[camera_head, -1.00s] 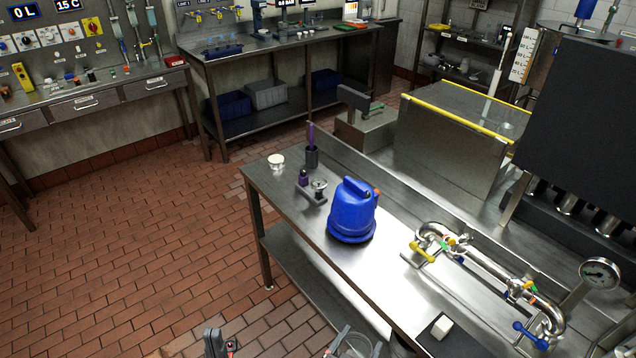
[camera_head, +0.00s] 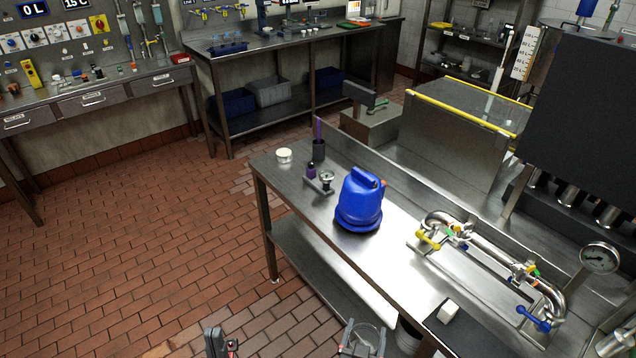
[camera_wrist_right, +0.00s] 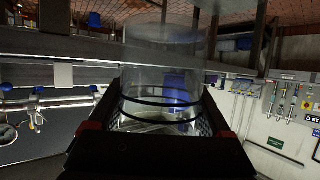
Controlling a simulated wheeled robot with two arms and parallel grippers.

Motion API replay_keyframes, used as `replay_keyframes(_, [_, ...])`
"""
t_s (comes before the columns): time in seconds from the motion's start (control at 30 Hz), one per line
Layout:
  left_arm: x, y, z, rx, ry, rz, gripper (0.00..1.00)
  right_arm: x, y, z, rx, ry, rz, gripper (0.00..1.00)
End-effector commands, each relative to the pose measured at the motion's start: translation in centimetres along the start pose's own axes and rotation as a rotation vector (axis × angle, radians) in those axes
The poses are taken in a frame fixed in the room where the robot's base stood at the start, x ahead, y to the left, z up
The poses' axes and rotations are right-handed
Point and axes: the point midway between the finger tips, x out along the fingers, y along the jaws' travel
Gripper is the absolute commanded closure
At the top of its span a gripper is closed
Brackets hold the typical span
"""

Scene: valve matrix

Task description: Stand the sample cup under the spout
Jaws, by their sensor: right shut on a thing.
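The sample cup (camera_head: 367,338) is a clear, see-through cylinder at the bottom edge of the head view, in front of the steel bench. My right gripper (camera_head: 362,350) is shut on it. In the right wrist view the cup (camera_wrist_right: 165,50) stands between the fingers, with dark rings around its lower part. The steel pipe assembly (camera_head: 484,251) with yellow and blue handles lies on the bench to the right; I cannot make out which part is the spout. My left gripper (camera_head: 217,343) is at the bottom edge, partly cut off, with its jaw opening unclear.
A round gauge (camera_head: 599,257) stands at right. The brick floor at left is clear.

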Motion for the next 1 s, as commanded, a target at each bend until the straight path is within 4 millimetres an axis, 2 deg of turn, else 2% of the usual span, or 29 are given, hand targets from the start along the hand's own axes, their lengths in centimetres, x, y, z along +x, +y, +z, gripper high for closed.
replay_keyframes(0.2, [-0.1, 0.0, 0.0, 0.000, 0.000, 0.000, 1.00, 2.4, 1.3, 0.1, -0.045, -0.001, -0.118, 0.80])
replay_keyframes(0.4, [-0.2, 0.0, 0.1, 0.000, 0.000, 0.000, 1.00, 3.5, 2.2, -1.9, -0.085, 0.008, -0.224, 0.80])
replay_keyframes(0.7, [-0.3, 0.0, 0.1, 0.000, 0.000, 0.000, 1.00, 3.5, 4.1, -5.4, -0.115, 0.007, -0.282, 0.80])
replay_keyframes(1.0, [-0.3, 0.0, 0.1, 0.000, 0.000, 0.000, 1.00, 3.4, 4.4, -5.9, -0.120, 0.001, -0.290, 0.80])
